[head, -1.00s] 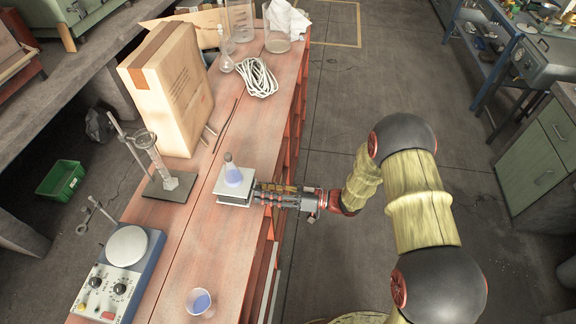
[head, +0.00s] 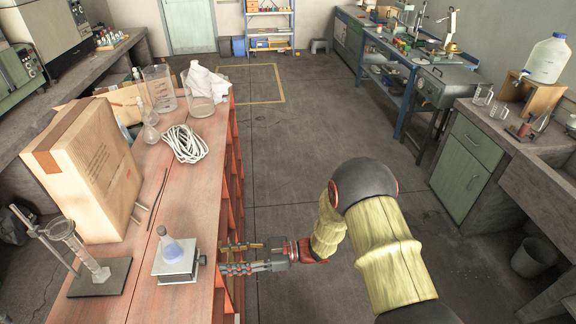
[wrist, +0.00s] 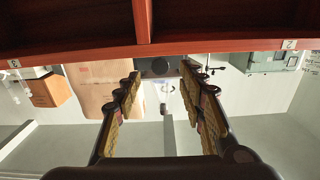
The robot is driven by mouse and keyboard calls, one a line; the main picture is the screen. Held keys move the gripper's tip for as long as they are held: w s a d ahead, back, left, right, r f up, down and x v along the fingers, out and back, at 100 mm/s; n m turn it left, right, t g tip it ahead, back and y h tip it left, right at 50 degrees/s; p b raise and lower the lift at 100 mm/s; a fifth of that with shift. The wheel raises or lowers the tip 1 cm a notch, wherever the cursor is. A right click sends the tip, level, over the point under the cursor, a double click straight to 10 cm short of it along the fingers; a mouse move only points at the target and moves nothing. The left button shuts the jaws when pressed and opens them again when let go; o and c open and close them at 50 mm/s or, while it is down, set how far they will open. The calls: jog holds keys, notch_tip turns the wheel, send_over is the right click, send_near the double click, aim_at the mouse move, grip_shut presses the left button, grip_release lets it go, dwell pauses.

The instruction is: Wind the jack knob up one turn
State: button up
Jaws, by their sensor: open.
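The lab jack (head: 175,268) is a small pale box-like stand on the red bench, with a flask of bluish liquid (head: 170,248) upright on its top plate. Its dark knob (head: 202,260) sticks out on the right side. My gripper (head: 221,258) is open and empty, just right of the knob and apart from it, its fingers pointing left at it. In the wrist view the scene is upside down; the round dark knob (wrist: 160,67) shows between and beyond the two spread fingertips (wrist: 161,76).
A cardboard box (head: 95,170), a stand with a glass cylinder (head: 100,278), coiled white cable (head: 185,143) and glassware (head: 158,88) stand on the bench (head: 200,200). The floor right of the bench is open around my arm.

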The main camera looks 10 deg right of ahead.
jog(key=w+d+r+m+t+h+p, duration=0.1)
jog(key=w+d+r+m+t+h, duration=0.2)
jog(key=w, duration=0.4)
jog(key=w+d+r+t+h, duration=0.4)
jog(key=w+d+r+t, duration=0.1)
jog(key=w+r, duration=0.1)
jog(key=w+d+r+m+t+h, duration=0.1)
jog(key=d+r+m+t+h, duration=0.1)
jog(key=d+r+m+h, duration=0.2)
jog(key=shift+w+d+r+m+t+h+p, duration=0.4)
jog(key=shift+d+r+h, duration=1.3)
jog(key=shift+d+r, duration=1.95)
jog(key=shift+d+f, duration=0.35)
jog(key=shift+f, duration=0.05)
